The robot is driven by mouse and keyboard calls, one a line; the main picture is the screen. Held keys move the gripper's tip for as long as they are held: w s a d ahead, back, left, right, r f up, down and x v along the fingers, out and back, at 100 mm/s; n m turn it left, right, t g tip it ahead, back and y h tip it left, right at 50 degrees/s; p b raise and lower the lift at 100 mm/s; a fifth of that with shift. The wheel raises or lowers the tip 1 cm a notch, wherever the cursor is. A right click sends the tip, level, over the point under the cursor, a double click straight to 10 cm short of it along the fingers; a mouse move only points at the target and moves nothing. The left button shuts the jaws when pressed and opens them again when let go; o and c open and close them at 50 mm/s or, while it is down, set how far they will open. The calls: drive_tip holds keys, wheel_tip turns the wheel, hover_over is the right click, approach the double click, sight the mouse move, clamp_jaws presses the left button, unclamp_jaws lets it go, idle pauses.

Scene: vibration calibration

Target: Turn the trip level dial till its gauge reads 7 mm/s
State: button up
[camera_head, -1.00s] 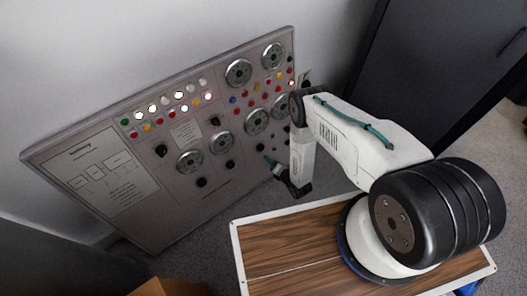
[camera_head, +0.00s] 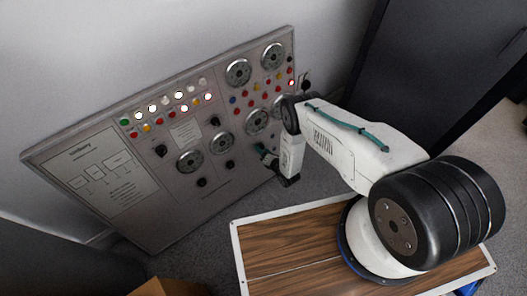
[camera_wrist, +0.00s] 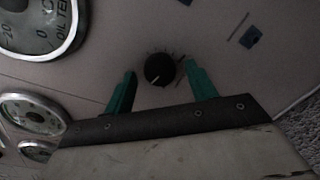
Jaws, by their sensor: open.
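A round black dial (camera_wrist: 159,69) with a pale pointer line shows between the fingertips of my gripper (camera_wrist: 160,67) in the wrist view. The two green fingers are apart, one on each side of the dial, with a gap on both sides. In the head view my gripper (camera_head: 264,154) is at the panel's lower right and hides the dial there. A gauge marked "OIL TE…" (camera_wrist: 38,25) is cut off at the wrist view's upper left. No trip level label or mm/s reading is legible, so I cannot tell which gauge belongs to this dial.
The grey panel (camera_head: 150,218) leans against the wall with several gauges, lamps and other black knobs (camera_head: 202,182). A blue part (camera_wrist: 251,38) sits right of the dial in the wrist view. A wood-topped surface (camera_head: 290,240) is below my arm. A dark cabinet (camera_head: 430,60) stands right.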

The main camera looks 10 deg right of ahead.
drive_tip(key=c, duration=1)
drive_tip(key=shift+m, duration=0.4)
drive_tip(key=m, duration=0.9)
drive_tip(key=m+y, duration=0.1)
drive_tip(key=m, duration=0.8)
drive_tip(key=shift+d+y, duration=0.2)
drive_tip(key=shift+y, duration=0.1)
drive_tip(key=shift+m, duration=0.3)
drive_tip(key=o, duration=1)
